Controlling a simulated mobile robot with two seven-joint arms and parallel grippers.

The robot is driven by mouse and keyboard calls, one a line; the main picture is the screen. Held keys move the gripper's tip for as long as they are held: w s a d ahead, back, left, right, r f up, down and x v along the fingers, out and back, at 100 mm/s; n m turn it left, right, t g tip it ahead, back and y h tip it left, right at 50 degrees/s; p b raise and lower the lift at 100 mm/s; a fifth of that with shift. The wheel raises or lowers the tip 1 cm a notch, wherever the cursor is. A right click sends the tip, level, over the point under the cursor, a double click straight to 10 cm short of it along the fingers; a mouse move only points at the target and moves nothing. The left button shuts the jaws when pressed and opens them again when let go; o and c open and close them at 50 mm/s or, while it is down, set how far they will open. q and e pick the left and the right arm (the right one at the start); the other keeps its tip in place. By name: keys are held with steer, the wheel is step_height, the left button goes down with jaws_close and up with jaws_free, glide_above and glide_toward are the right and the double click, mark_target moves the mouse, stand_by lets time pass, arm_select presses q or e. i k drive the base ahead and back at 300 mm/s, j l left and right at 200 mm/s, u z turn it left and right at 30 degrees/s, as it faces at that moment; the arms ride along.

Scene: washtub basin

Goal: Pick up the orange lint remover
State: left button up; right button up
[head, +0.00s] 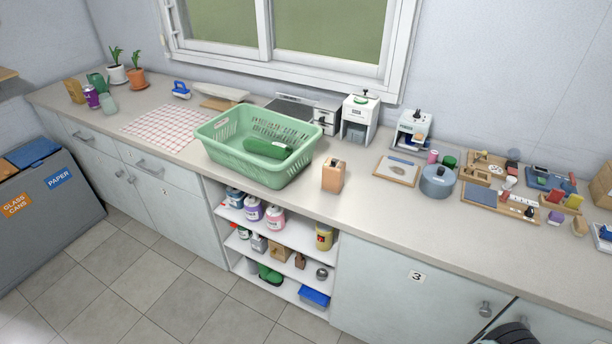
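I cannot make out a thing that is clearly the orange lint remover. The most orange thing on the counter is a small upright block-shaped item (333,175) with a darker top, standing near the front edge just right of the green basket. It is too small in view to tell what it is. Neither gripper's fingers show in the head view. A dark rounded part, possibly of my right arm, shows at the bottom right edge, far from the orange item.
A green basket (222,153) holding a dark green item (265,148) stands left of the orange item. A white appliance (360,117), a framed board (397,170) and a grey pot (437,182) stand behind and right. The counter front (400,219) is clear. Open shelves (297,239) hold bottles below.

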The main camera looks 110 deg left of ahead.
mark_target(333, 176)
steer(key=u, duration=3.4)
